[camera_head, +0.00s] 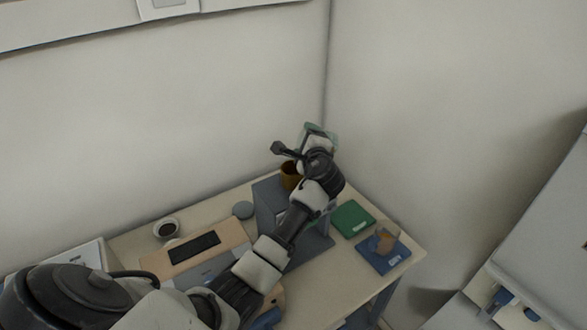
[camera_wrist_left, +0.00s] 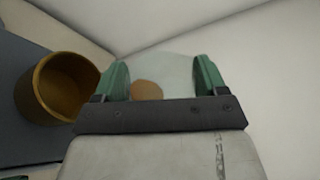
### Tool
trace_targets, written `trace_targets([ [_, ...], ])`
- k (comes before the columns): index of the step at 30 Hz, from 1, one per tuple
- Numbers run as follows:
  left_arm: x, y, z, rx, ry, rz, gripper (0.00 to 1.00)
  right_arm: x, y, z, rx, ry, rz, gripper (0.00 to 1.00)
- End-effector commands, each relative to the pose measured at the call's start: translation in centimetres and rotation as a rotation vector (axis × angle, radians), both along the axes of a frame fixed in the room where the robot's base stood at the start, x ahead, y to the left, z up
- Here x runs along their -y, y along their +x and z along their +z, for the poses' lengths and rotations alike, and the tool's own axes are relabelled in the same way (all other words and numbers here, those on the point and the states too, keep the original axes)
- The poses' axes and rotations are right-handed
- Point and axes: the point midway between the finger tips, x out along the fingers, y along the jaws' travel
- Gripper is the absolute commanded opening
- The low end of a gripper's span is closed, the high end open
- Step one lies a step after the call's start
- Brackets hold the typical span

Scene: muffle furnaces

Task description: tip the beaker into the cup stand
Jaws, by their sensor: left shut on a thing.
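My left gripper (camera_head: 312,132) is raised over the back corner of the table. In the left wrist view, its green fingers (camera_wrist_left: 160,80) are shut on a clear, pale beaker (camera_wrist_left: 160,66), and a brownish patch shows through the glass. The beaker's tilt is hard to judge. A brown, open-topped cup (camera_head: 290,176), which may be the cup stand, stands upright below and left of the gripper. It also shows in the left wrist view (camera_wrist_left: 68,88), left of the fingers and apart from the beaker. My right gripper is out of view.
The brown cup stands on a dark grey-blue surface (camera_head: 265,196). A green pad (camera_head: 352,219) and a blue pad (camera_head: 372,258) bearing a glass of brownish content (camera_head: 386,239) lie to the right. A white cup (camera_head: 166,228) and grey disc (camera_head: 243,210) are left. Walls meet behind.

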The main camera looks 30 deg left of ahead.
Motion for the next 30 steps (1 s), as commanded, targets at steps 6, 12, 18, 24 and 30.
trace_targets([
  [6, 0.0, 0.0, 0.0, 0.001, 0.001, 0.0, 0.27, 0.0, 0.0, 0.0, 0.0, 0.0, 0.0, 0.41],
  [12, 0.0, 0.0, -0.1, 0.016, -0.008, 0.0, 0.27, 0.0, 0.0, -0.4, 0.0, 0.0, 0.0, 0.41],
  [18, -0.1, -0.1, 0.0, 0.052, -0.027, 0.0, 0.27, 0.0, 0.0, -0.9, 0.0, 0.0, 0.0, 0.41],
  [24, -0.1, -0.2, 0.2, 0.063, -0.032, -0.001, 0.27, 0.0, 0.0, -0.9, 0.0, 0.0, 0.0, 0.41],
  [30, -0.1, -0.2, 0.1, 0.063, -0.032, 0.0, 0.27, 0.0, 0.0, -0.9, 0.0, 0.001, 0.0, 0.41],
])
